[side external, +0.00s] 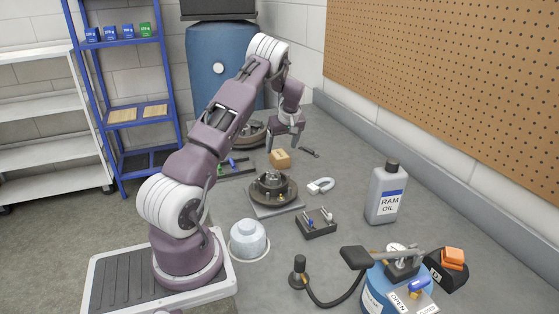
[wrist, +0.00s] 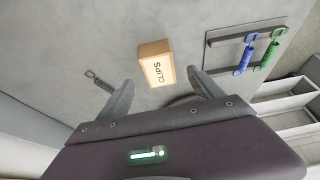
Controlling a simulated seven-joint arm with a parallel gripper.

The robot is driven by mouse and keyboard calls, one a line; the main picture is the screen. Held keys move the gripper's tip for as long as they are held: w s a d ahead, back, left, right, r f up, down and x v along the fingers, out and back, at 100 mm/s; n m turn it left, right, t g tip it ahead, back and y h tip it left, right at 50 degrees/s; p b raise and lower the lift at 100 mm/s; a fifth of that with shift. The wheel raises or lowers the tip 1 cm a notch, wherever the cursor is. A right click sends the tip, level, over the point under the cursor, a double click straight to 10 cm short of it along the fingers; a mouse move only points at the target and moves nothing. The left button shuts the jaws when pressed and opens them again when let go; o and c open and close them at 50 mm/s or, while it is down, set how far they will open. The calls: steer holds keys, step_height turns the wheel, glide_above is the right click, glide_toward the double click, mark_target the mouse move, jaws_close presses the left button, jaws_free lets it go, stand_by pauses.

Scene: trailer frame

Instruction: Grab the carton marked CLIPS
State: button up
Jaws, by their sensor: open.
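The carton marked CLIPS (wrist: 157,64) is a small tan box on the grey bench. In the wrist view it lies ahead of my gripper (wrist: 158,92), roughly in line with the space between the two fingers, and its lettering is readable. In the side view the carton (side external: 280,159) sits just below my gripper (side external: 285,147), near the far part of the bench. My gripper is open and empty. The fingers do not appear to touch the carton.
A dark tool (side external: 310,152) lies right of the carton.

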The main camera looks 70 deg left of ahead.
mark_target(280, 154)
steer(key=x, duration=0.6)
steer(key=shift+a+f, duration=0.15)
steer(key=shift+f, duration=0.25)
steer(key=shift+r, duration=0.1)
steer(key=c, duration=1.6)
